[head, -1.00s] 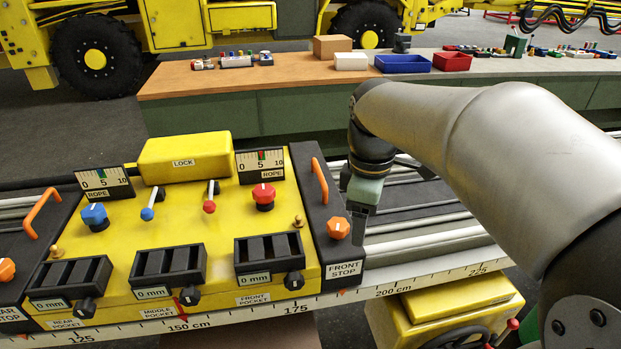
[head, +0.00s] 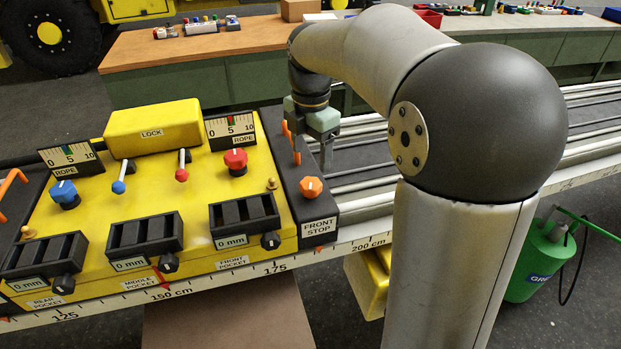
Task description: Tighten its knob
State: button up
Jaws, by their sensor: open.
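The front stop (head: 296,190) is a dark block at the right end of the yellow panel, with a FRONT STOP label on its near face. Its orange knob (head: 311,187) with a white mark sits on top near the front. Its orange handle (head: 287,130) stands behind the knob, partly hidden by my gripper. My gripper (head: 312,161) is open and points down, its fingers apart and empty. In the picture it is just above and behind the knob, close to the handle. I cannot tell whether it touches the handle.
The yellow panel (head: 140,235) left of the stop carries levers, a blue knob (head: 64,194), a red knob (head: 236,161) and black pockets. Bare rails (head: 365,180) run to the right. A wooden bench (head: 180,55) stands behind.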

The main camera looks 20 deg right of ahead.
aim_at(311, 183)
notch_tip(311, 183, down, 8)
jog(key=shift+r, duration=0.1)
jog(key=c, duration=1)
